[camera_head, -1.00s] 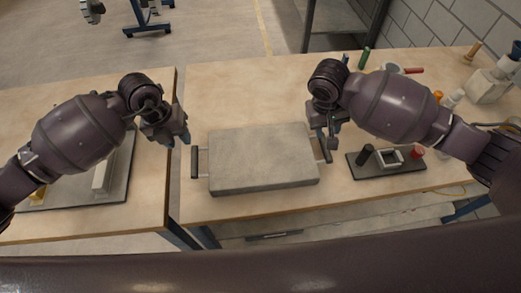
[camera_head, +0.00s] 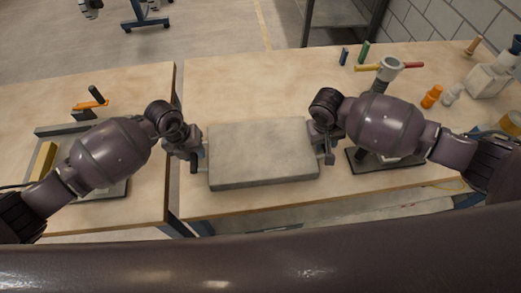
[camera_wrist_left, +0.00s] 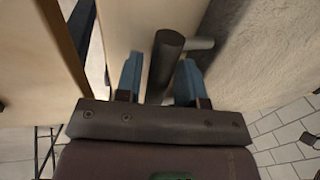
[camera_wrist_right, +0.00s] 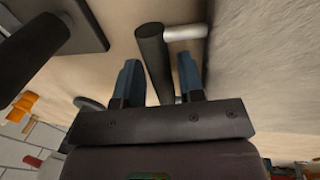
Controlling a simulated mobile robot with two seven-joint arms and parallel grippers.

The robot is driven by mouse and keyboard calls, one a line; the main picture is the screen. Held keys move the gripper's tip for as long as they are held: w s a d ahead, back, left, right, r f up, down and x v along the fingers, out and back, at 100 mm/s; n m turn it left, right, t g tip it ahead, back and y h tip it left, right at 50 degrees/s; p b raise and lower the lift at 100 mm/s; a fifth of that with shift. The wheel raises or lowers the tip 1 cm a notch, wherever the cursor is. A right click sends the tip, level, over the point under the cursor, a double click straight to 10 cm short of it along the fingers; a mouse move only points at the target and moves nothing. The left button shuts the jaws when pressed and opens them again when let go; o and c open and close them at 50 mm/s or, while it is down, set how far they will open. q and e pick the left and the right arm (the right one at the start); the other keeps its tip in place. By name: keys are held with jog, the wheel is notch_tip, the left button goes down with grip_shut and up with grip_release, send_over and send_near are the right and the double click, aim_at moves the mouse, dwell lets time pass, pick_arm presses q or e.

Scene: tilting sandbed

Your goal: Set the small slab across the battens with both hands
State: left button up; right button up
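The grey slab (camera_head: 262,150) lies flat on the right-hand table, with a bar handle at each short end. My left gripper (camera_head: 196,157) is at its left end. In the left wrist view the dark handle (camera_wrist_left: 167,55) stands between the open fingers (camera_wrist_left: 158,82). My right gripper (camera_head: 324,145) is at its right end. In the right wrist view the other dark handle (camera_wrist_right: 152,50) lies between the open fingers (camera_wrist_right: 159,80). Neither gripper is visibly closed on a handle. A yellow bar (camera_head: 43,160) lies on the left-hand table; whether it is a batten I cannot tell.
A gap separates the left-hand table (camera_head: 145,100) from the right-hand table (camera_head: 235,80). A dark tray (camera_head: 362,166) sits right of the slab, partly hidden by my right arm. Bottles (camera_head: 488,83) and small tools stand at the back right. The table behind the slab is clear.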

pick_arm(q)
jog(key=shift+d+f, duration=0.1)
jog(key=shift+f, duration=0.35)
pick_arm(e)
jog(key=shift+d+f, duration=0.1)
jog(key=shift+f, duration=0.4)
pick_arm(q)
grip_shut()
pick_arm(e)
grip_shut()
pick_arm(q)
jog(key=shift+w+r, duration=0.1)
jog(key=shift+r, duration=0.05)
pick_arm(e)
jog(key=shift+w+r, duration=0.1)
jog(key=shift+r, duration=0.05)
